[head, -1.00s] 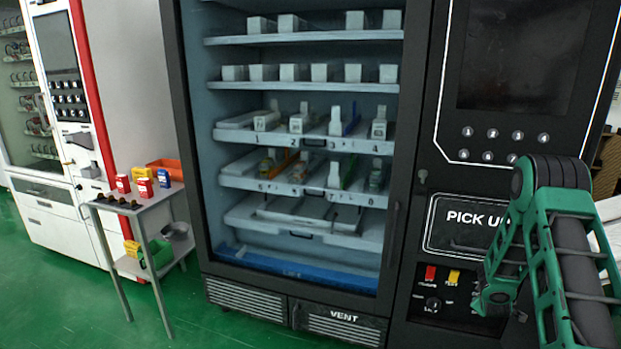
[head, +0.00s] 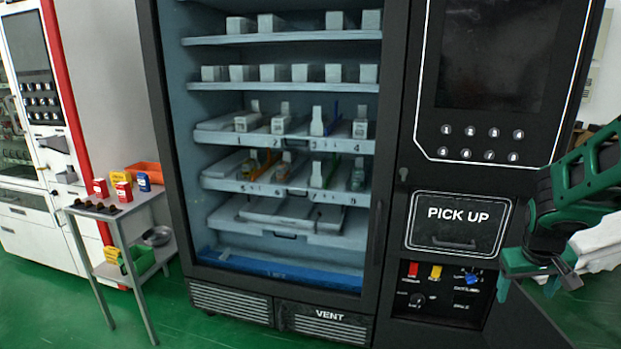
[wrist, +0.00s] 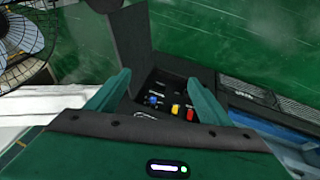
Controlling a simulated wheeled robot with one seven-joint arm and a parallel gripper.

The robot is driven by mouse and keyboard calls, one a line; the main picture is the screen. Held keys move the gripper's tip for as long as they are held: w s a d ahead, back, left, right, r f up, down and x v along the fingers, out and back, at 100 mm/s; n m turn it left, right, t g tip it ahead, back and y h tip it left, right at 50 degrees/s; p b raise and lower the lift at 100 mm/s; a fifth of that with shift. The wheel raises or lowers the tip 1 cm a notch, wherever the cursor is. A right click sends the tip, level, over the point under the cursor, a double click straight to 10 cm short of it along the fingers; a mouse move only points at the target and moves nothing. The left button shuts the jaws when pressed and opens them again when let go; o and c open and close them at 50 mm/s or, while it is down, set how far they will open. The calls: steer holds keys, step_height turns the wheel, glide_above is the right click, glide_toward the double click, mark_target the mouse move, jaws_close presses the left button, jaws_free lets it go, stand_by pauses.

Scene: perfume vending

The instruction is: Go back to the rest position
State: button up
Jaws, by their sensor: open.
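My gripper (head: 540,278) is at the right of the head view, in front of and to the right of the vending machine's control panel (head: 438,292). In the wrist view its two green fingers (wrist: 157,95) are spread wide with nothing between them. The panel has a red switch (head: 413,269), a yellow switch (head: 435,272) and a blue knob (head: 472,278). These also show in the wrist view, beyond the fingers and apart from them. The PICK UP hatch (head: 460,222) above the panel looks shut. My folded arm hides part of the machine's right edge.
A dark panel door (head: 535,325) stands open below my gripper. A small table (head: 100,212) with coloured boxes is at the left. In the wrist view, a fan (wrist: 22,45) and a white surface (wrist: 50,103) are at the left. Green floor lies in front.

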steer(key=s+a+r+m+g+y, duration=0.1)
steer(key=s+a+r+m+y, duration=0.1)
steer(key=s+a, duration=0.4)
steer(key=s+a+r+m+g+y, duration=0.1)
steer(key=s+a, duration=0.5)
steer(key=s, duration=1)
steer(key=shift+s+r+m+g+y, duration=0.2)
steer(key=shift+r+m+g+y, duration=0.2)
steer(key=shift+r, duration=0.45)
steer(key=shift+a, duration=0.1)
steer(key=shift+w+f, duration=0.25)
steer(key=shift+w, duration=0.4)
